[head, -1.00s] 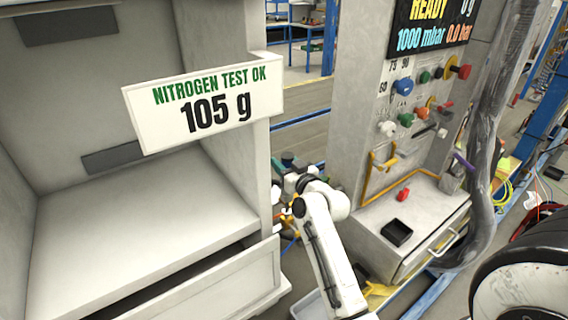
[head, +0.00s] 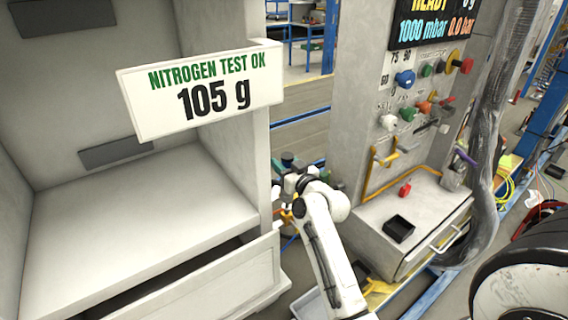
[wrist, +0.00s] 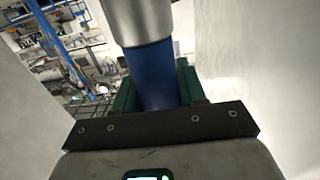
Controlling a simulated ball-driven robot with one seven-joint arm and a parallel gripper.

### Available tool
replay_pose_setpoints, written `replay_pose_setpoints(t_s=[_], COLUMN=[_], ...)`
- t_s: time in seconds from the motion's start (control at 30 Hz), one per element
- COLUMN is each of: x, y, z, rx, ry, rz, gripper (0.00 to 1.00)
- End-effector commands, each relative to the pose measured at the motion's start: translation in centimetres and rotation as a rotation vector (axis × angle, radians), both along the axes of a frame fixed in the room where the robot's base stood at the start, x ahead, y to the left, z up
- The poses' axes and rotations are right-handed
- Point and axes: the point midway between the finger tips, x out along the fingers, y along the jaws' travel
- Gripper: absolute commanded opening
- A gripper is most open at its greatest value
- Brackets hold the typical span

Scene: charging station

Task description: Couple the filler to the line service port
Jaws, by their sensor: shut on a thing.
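My gripper shows in the wrist view (wrist: 158,88), its green jaws shut on the filler (wrist: 158,75), a blue cylinder with a wide silver metal end pointing away from the jaws. In the head view my white arm reaches up from the bottom, and my gripper (head: 288,166) is small beside the right edge of the pale cabinet, partly hidden by it. The filler cannot be made out clearly there. I cannot pick out the line service port in either view; the filler's far end runs out of the wrist picture.
The pale cabinet (head: 140,215) with a "NITROGEN TEST OK 105 g" sign (head: 205,88) fills the left. A grey station (head: 365,110) with coloured knobs and a black tray (head: 398,229) stands right, a thick grey hose (head: 487,150) beside it. Pale walls flank the gripper in the wrist view.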

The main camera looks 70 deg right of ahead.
Motion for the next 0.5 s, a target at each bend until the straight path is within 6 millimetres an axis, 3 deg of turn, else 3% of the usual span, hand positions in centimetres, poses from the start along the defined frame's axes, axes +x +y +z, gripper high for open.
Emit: replay_pose_setpoints(t_s=[0.5], x=[0.0], y=[0.0], z=[-1.2], rx=[-0.001], ry=[-0.002], rz=[0.0], gripper=[0.0])
